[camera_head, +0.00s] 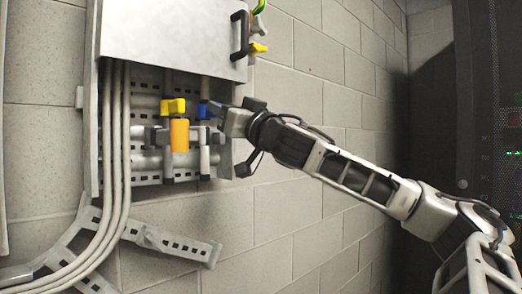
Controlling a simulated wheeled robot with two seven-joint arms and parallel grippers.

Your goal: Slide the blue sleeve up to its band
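The blue sleeve (203,110) sits on a thin upright rod inside the open wall cabinet, right of an orange cylinder. Below it the rod shows a white part (204,158) with a dark lower end. My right gripper (214,110) reaches in from the right, its tips at the blue sleeve and partly covering it. Whether the fingers are closed on the sleeve is too small to tell. I cannot make out the band clearly. My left gripper is not in view.
The orange cylinder (179,135) with a yellow top stands close left of the sleeve. A grey raised cover (170,35) with a black handle (240,35) hangs above. Grey cables (117,130) run down the left side. A dark rack (490,110) stands at right.

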